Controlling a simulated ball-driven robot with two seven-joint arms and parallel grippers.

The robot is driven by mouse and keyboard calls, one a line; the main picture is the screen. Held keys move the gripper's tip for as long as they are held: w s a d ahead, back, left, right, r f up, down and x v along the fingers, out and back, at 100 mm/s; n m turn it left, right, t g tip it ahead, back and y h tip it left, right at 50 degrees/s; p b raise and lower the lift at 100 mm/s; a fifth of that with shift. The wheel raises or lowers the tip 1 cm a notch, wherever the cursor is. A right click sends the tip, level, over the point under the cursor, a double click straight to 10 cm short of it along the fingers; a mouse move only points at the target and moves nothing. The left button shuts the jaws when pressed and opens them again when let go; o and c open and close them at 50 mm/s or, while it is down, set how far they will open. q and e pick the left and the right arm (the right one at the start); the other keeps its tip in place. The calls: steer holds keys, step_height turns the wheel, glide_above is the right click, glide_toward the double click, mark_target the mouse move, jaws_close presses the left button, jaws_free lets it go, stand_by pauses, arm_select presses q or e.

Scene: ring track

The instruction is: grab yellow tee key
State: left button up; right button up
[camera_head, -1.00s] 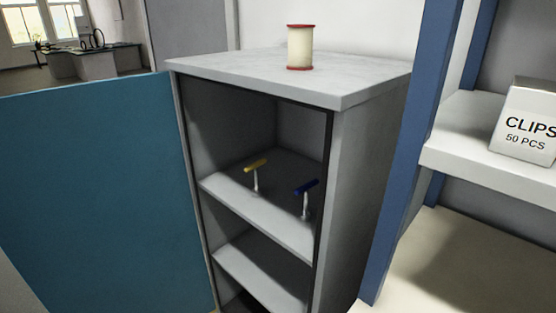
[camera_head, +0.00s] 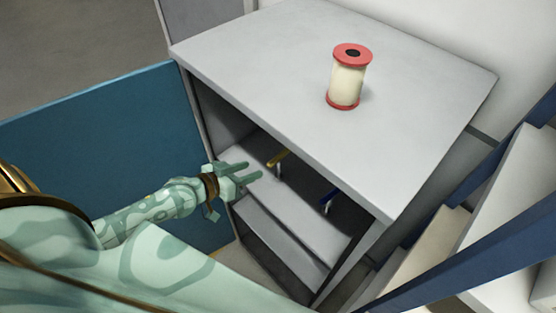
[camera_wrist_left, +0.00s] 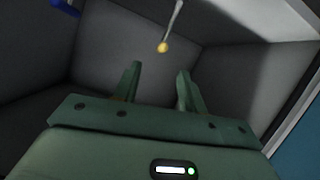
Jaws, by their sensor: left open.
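The yellow tee key (camera_head: 278,158) stands on the upper shelf inside the open cabinet, its bar handle on top of a thin pale shaft. In the left wrist view a yellow round end (camera_wrist_left: 162,47) on a pale shaft shows just beyond the fingertips, between their lines. My left gripper (camera_head: 255,171) is at the cabinet opening, left of the yellow key, open and empty, with its fingers pointing towards the inside. In the left wrist view its two fingers (camera_wrist_left: 160,75) are apart. My right gripper is not in view.
A blue tee key (camera_head: 328,197) stands on the same shelf to the right. The cabinet top (camera_head: 270,60) overhangs the shelf and carries a cream spool with red ends (camera_head: 347,78). The open teal door (camera_head: 110,125) is at the left. A blue rack post (camera_head: 440,255) is at the right.

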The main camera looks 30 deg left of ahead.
mark_target(274, 159)
arm_select(q)
steer(key=b+x, duration=0.1)
steer(key=x, duration=0.6)
steer(key=shift+a+f, duration=0.1)
steer(key=x, duration=0.5)
steer(key=shift+w+b, duration=0.35)
steer(key=shift+w, duration=0.1)
steer(key=shift+s+r, duration=0.1)
steer(key=shift+r, duration=0.15)
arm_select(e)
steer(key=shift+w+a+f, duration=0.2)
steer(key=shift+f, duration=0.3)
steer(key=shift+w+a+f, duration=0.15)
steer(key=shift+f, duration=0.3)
arm_select(q)
steer(key=c, duration=0.9)
jaws_close()
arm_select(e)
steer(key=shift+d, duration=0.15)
